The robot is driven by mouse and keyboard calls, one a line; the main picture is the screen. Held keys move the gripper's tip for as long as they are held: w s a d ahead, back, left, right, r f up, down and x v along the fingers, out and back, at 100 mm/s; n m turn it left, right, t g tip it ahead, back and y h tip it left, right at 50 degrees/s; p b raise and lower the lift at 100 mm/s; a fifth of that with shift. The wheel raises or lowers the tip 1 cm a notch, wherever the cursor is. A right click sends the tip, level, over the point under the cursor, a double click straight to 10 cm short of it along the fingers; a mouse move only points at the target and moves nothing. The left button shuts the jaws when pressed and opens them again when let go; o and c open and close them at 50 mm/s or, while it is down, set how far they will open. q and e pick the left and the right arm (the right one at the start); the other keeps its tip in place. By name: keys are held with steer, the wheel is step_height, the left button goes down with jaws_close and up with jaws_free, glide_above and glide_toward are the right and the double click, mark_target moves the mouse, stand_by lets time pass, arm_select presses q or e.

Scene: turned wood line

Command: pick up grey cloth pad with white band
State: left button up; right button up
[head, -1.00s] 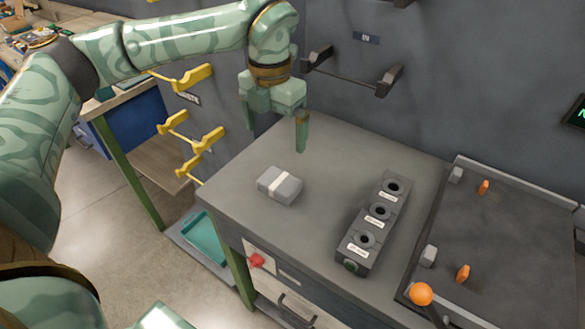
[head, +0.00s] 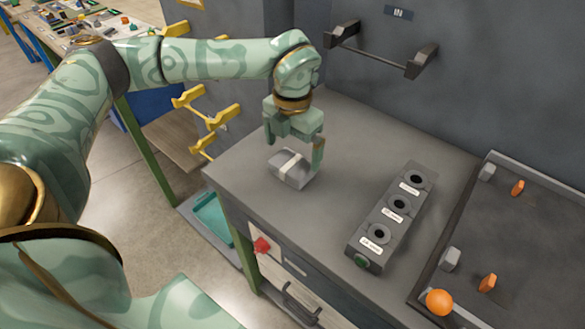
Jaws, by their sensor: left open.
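The grey cloth pad with a white band (head: 291,169) lies on the grey worktop (head: 243,190), near its left side. My left gripper (head: 295,158) is open, pointing down just above and behind the pad. One finger shows to the pad's right and the other to its upper left. I cannot tell whether either finger touches the pad. My right gripper is not in view.
A dark block with several labelled round sockets (head: 397,208) stands to the right of the pad. Further right is a dark tray (head: 532,230) with grey and orange pieces. An orange ball (head: 440,302) is at its front. A dark bracket (head: 382,52) juts from the wall behind.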

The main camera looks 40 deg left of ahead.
mark_target(292, 163)
arm_select(q)
step_height(292, 163, down, 4)
steer(key=shift+a+r+b, duration=0.1)
steer(key=shift+b, duration=0.4)
steer(key=shift+r, duration=0.1)
steer(key=c, duration=0.8)
steer(key=shift+c, duration=0.2)
step_height(292, 163, up, 4)
steer(key=shift+p, duration=1)
steer(key=s+d+r+p, duration=0.3)
steer(key=s+d+r, duration=0.5)
steer(key=d, duration=0.3)
steer(key=shift+d+r, duration=0.3)
steer(key=shift+r, duration=0.2)
steer(key=shift+o, duration=0.5)
